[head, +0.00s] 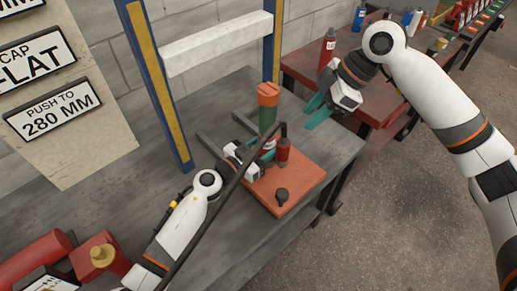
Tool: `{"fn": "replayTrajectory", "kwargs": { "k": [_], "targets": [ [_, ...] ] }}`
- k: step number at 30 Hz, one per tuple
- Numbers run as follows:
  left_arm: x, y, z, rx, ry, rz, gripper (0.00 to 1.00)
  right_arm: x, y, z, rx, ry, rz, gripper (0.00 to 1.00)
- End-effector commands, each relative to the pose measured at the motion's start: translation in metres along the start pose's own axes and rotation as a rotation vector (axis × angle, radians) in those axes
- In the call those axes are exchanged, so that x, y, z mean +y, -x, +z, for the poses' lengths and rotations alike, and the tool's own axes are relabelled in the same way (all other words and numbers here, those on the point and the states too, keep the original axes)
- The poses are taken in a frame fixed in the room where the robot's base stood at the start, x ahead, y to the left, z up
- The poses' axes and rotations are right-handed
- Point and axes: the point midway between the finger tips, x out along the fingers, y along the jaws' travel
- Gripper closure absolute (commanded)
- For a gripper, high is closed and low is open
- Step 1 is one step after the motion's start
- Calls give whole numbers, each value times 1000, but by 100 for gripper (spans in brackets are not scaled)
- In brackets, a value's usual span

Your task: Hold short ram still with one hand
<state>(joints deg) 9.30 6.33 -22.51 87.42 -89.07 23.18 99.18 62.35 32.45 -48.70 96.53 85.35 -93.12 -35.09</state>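An upright ram (268,118), orange at the top and dark green below, stands at the back of an orange base plate (302,177); I take it for the short ram. My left gripper (266,153) is low at its foot, with a teal finger against or just in front of it. The lever and gripper body hide whether the fingers close on it. A smaller red cylinder (283,151) stands just right of that gripper. My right gripper (315,112) is open and empty, to the right of the ram and apart from it.
A long dark lever (215,207) runs from the small cylinder across my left arm. A blue-and-yellow frame (158,85) with a white crossbar (218,43) stands behind. A red bottle (327,48) stands on the red side table (300,66). The bench's front middle is clear.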

Motion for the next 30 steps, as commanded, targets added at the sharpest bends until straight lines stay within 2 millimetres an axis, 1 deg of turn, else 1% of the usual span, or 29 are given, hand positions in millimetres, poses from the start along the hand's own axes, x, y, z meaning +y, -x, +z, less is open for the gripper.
{"fn": "replayTrajectory", "kwargs": {
  "k": [7, 8, 9, 16, 30],
  "targets": [
    [0, -1, 0, 1, -1, 0, 54, 0, 0, 0, 0, 0, 0, 64],
    [0, -1, 0, 1, 0, 0, 55, 0, 0, 0, 0, 0, 0, 64],
    [0, -1, 0, 1, 0, 0, 62, 0, 0, 0, 0, 0, 0, 64],
    [0, -1, 0, 1, 0, 0, 100, 0, 0, 0, 0, 0, 0, 64],
    [0, 0, -1, 1, 0, 0, 100, 0, 0, 0, 0, 0, 0, 64]
  ]
}}
